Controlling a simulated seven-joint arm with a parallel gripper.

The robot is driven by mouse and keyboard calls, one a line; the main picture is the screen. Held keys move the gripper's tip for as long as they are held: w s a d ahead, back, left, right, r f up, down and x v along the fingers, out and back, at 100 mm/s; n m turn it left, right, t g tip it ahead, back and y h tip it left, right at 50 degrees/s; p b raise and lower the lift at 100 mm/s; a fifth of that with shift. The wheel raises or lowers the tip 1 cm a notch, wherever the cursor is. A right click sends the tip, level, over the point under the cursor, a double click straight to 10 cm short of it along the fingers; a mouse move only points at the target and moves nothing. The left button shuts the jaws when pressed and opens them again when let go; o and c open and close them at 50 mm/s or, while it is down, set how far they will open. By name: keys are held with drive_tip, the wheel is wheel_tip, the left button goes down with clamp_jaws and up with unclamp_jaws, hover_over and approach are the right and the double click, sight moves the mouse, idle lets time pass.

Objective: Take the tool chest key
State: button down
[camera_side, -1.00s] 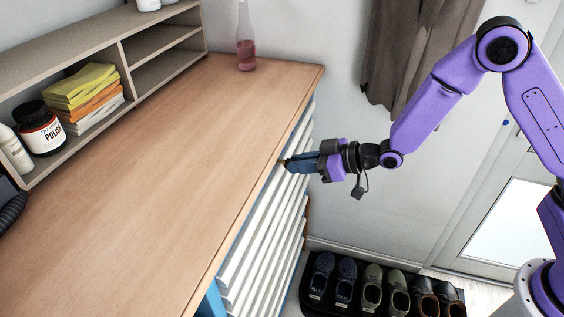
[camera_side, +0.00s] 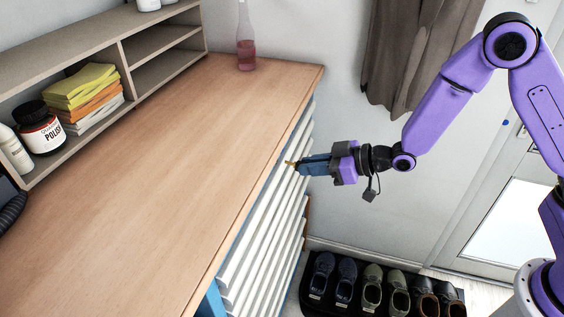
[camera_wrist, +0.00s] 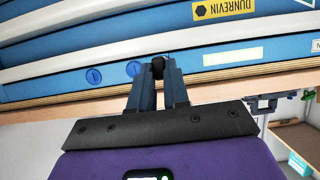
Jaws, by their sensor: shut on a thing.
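The tool chest (camera_side: 258,245) stands under the wooden worktop, its white drawer edges running down its front. My gripper (camera_side: 301,164) is shut on the key, just off the chest's front near the top. The key's brass-coloured end (camera_side: 290,163) sticks out past the fingertips toward the chest. In the wrist view the fingers (camera_wrist: 158,80) close around the key's dark head (camera_wrist: 158,66); its shaft is hidden there. The key looks clear of the locks.
The worktop (camera_side: 150,180) is mostly bare, with a pink bottle (camera_side: 246,50) at its far end. A shelf at the left holds a polish jar (camera_side: 40,128) and stacked papers (camera_side: 82,95). Shoes (camera_side: 370,285) line the floor below my gripper.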

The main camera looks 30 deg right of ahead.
drive_tip(key=shift+s+d, duration=0.2)
drive_tip(key=shift+s, duration=0.05)
idle(0.3)
drive_tip(key=s+d, duration=0.4)
idle(0.7)
drive_tip(key=shift+d, duration=0.1)
